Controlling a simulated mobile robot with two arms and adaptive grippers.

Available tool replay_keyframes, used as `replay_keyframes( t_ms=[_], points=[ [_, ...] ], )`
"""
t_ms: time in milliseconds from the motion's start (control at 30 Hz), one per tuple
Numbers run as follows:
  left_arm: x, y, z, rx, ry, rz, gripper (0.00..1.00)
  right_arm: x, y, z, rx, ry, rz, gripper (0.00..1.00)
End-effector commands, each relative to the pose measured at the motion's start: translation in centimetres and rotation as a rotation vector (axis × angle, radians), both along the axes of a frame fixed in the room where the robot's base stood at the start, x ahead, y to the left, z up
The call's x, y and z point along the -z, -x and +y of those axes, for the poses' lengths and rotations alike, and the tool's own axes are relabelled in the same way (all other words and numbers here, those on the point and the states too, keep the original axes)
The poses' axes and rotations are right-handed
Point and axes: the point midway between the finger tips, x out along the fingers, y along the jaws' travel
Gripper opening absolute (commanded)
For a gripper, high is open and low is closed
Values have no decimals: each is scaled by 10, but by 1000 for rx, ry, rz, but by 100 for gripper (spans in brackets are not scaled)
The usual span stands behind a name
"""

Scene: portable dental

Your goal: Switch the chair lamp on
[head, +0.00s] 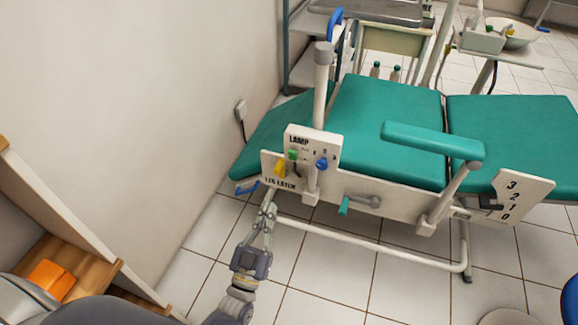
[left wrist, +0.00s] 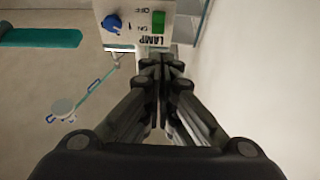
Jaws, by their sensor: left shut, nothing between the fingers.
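The teal chair (head: 384,120) carries a white panel marked LAMP (head: 303,138) on its near side. The panel has a green switch (head: 293,155) and a blue knob (head: 322,164). My left gripper (head: 268,208) is shut and empty, below and slightly left of the panel in the head view. In the left wrist view the panel appears upside down, with the green switch (left wrist: 158,22) beside OFF and ON lettering and the blue knob (left wrist: 112,23) left of it. The left fingertips (left wrist: 160,62) are close to the LAMP lettering; contact cannot be told. My right gripper is out of view.
A yellow lever (head: 279,170) sits on a lower plate beside the panel, with a blue handle (head: 247,187) below. A teal-tipped crank (head: 358,202) and a numbered plate (head: 512,197) are further right. The wall (head: 150,110) is close on the left. Tiled floor is open in front.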

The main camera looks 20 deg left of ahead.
Motion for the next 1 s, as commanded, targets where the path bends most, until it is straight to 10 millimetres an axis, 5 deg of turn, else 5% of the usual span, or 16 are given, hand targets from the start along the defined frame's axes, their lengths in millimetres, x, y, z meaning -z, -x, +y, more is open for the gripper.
replay_keyframes(
  t_ms=[467,1000],
  points=[
    [-6,-10,0,0,0,-3,0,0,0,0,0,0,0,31],
    [-48,-106,-4,0,1,-2,0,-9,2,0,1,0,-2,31]
  ],
)
